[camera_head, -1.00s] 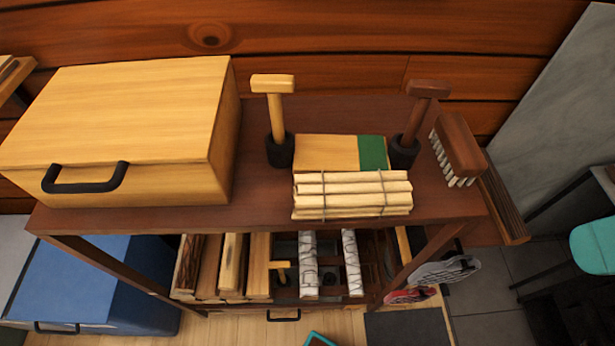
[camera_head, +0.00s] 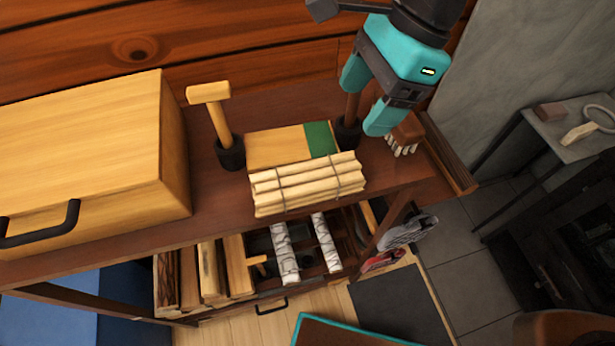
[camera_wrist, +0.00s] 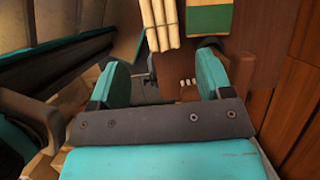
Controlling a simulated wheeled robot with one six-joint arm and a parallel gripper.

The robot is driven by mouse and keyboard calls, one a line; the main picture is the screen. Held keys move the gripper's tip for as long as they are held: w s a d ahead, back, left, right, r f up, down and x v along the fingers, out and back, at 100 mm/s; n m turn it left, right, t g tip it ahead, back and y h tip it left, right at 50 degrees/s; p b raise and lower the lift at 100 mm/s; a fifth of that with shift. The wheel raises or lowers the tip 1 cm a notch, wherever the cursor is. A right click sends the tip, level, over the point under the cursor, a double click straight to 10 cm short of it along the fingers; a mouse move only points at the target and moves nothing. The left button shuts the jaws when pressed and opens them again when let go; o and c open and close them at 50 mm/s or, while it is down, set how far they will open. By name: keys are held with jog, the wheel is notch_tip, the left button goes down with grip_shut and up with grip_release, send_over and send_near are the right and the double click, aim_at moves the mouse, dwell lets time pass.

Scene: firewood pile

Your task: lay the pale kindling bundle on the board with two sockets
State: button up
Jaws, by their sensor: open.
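The pale kindling bundle (camera_head: 305,183), tied with two thin bands, lies on the dark shelf top just in front of a pale board with a green end (camera_head: 275,147). In the wrist view a narrow gap shows between the bundle (camera_wrist: 160,22) and the board (camera_wrist: 208,20). Black sockets stand at the board's left (camera_head: 230,153) and right (camera_head: 347,134); whether they join it is unclear. The left one holds a pale mallet (camera_head: 216,112), the right one a dark mallet, mostly hidden. My gripper (camera_head: 369,96) is open and empty above the right end, apart from the bundle; its fingers show in the wrist view (camera_wrist: 162,79).
A big pale box (camera_head: 85,160) fills the shelf's left side. A brush (camera_head: 405,133) lies at the right end, near my gripper. Logs (camera_head: 210,270) lie on the lower level. A small side table (camera_head: 570,130) stands at the right.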

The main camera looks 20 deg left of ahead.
jog(key=p, duration=0.2)
send_near(319, 171)
jog(key=x, duration=0.5)
jog(key=shift+f, duration=0.1)
jog(key=shift+p+x, duration=1.15)
jog(key=shift+x, duration=1.5)
jog(key=c, duration=0.8)
